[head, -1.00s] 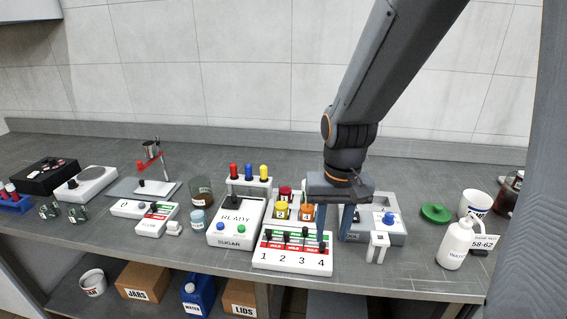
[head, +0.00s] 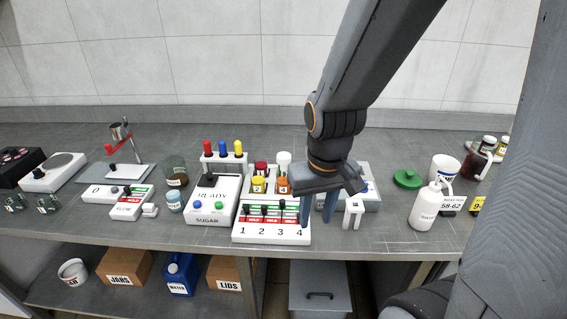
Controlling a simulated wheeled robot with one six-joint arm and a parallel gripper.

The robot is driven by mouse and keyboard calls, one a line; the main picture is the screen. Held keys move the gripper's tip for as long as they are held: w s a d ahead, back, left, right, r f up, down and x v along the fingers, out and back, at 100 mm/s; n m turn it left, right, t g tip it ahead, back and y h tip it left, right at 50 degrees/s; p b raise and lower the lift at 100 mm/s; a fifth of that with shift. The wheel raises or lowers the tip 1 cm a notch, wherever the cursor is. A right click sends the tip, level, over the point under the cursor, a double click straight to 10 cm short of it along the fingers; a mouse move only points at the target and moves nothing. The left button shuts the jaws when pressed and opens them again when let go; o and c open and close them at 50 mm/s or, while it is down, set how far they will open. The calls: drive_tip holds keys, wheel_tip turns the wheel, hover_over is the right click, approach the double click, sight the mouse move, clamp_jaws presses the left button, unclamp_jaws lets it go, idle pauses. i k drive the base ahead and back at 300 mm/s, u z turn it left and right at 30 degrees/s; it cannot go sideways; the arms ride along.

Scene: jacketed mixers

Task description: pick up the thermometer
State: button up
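I cannot make out a thermometer for certain. A small white stand-like piece (head: 353,212) with two legs is on the bench just right of my gripper; I cannot tell whether it is the thermometer or holds it. My gripper (head: 318,208) points down with its two blue fingers apart, and nothing shows between them. Its left finger overlaps the right end of the numbered switch panel (head: 271,231) in the picture. The right finger is a little left of the white piece. A grey-white device (head: 366,200) behind is partly hidden by my gripper.
Left are the SUGAR unit (head: 210,200), a brown jar (head: 176,176) and a red clamp stand (head: 120,150). Right are a green lid (head: 407,179), a white squeeze bottle (head: 426,207), a white cup (head: 444,168) and a 58-62 card (head: 453,204). The bench's front edge is close.

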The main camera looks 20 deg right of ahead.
sight(284, 158)
drive_tip(key=z, duration=2.3)
drive_tip(key=k, duration=1.25)
drive_tip(key=u, duration=1.7)
drive_tip(key=i, duration=0.95)
